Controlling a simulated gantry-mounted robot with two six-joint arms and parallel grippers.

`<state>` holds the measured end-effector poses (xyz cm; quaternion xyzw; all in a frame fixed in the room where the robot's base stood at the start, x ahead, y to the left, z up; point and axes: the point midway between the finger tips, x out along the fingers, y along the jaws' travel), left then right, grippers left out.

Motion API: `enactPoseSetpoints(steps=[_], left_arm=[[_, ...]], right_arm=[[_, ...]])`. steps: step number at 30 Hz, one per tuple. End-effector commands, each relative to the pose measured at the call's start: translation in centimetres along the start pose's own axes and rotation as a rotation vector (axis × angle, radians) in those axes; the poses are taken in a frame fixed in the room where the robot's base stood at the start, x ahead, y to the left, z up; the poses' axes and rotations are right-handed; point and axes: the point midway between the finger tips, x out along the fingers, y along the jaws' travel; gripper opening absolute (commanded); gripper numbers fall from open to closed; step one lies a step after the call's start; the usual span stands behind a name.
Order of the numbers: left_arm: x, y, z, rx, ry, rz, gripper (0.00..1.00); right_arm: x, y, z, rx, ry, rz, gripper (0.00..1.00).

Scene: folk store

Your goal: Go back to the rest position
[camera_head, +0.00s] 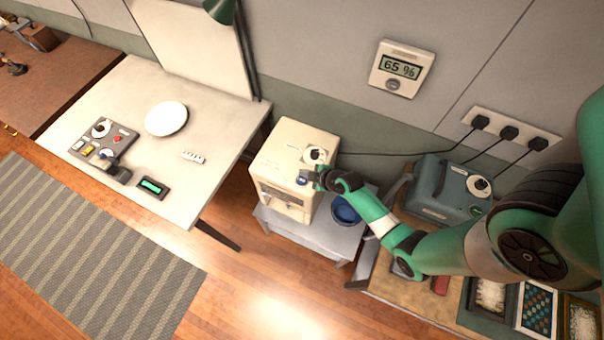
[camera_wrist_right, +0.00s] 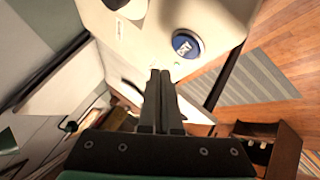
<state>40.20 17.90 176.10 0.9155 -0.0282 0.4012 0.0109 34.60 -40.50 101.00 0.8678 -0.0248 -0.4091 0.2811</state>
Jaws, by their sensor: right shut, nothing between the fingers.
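My right arm reaches in from the right in the head view, and its gripper (camera_head: 322,176) is at the top of a cream box-shaped machine (camera_head: 282,143). The machine has a dial and a blue button; the button (camera_wrist_right: 187,44) shows clearly in the right wrist view. The right gripper's fingers (camera_wrist_right: 160,76) are together and empty, just beside the machine's top face near the button. I cannot tell whether they touch it. My left gripper is in neither view.
The machine stands on a small grey table (camera_head: 325,240) with a blue bowl (camera_head: 345,212). A white table (camera_head: 215,128) with a plate (camera_head: 166,118) and control panel is at left. Open floor lies in front.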

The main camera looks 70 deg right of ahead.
Motion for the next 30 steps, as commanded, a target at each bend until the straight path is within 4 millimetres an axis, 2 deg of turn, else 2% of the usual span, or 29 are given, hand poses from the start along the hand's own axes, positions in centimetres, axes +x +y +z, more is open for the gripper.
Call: enactPoseSetpoints(steps=[1,6,24,26,27,29,30], left_arm=[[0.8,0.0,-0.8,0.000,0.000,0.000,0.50],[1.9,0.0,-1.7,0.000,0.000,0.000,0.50],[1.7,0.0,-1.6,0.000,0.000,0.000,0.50],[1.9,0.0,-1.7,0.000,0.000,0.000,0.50],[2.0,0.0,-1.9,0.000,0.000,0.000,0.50],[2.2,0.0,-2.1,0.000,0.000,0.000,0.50],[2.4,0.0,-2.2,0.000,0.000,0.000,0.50]], right_arm=[[-0.8,0.6,-0.6,0.000,0.000,0.000,0.00],[-1.9,1.4,-1.4,0.000,0.000,-0.001,0.00],[-1.8,1.2,-1.4,-0.002,0.001,-0.003,0.00],[-1.9,1.1,-2.3,-0.016,0.013,-0.009,0.00],[-1.8,1.4,-3.4,-0.031,0.030,-0.008,0.00],[-1.7,2.3,-6.1,-0.061,0.070,0.001,0.00],[-1.7,3.2,-8.5,-0.086,0.106,0.013,0.00]])
